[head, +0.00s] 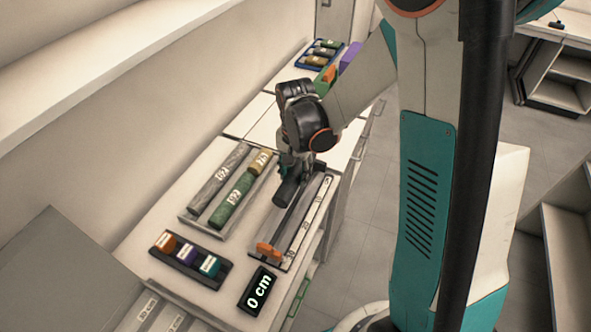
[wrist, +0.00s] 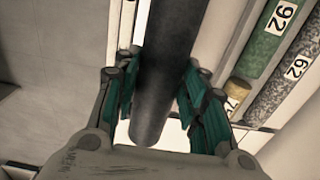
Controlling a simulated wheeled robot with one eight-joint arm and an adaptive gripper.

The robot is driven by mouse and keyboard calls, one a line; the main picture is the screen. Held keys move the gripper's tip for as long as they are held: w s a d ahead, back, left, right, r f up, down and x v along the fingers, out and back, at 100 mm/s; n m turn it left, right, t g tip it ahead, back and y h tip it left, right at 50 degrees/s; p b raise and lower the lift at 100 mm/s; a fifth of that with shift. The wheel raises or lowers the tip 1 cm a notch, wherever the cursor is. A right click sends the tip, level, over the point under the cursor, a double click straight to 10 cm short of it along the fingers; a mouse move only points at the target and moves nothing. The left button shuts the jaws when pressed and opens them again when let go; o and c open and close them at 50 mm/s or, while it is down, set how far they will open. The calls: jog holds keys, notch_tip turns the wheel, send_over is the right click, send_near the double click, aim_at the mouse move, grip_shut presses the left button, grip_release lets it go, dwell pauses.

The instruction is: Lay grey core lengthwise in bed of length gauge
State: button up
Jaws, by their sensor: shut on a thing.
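My gripper (head: 292,168) is shut on a dark grey core (wrist: 165,60). In the wrist view the core lies between the two green-padded fingers (wrist: 160,98), with its rounded end sticking out past them. In the head view the core (head: 287,194) shows under my gripper, over the far part of the length gauge (head: 286,232). The gauge is a long narrow bed with a pale scale along its right side and an orange slider (head: 268,251) at its near end. I cannot tell whether the core touches the bed. The display (head: 257,290) reads 0 cm.
Left of the gauge, a tray (head: 190,223) holds a speckled grey core (head: 217,178), a green core (head: 231,201) and a short yellow core (head: 261,161). A dark rack (head: 212,283) with orange, purple and teal blocks stands nearer. The counter's edge is close on the right.

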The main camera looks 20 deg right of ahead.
jog(key=shift+f+b, duration=3.2)
jog(key=shift+f, duration=1.2)
jog(key=shift+f+b, duration=0.35)
jog(key=o, duration=1.2)
jog(key=shift+o, duration=0.2)
notch_tip(320, 180, up, 12)
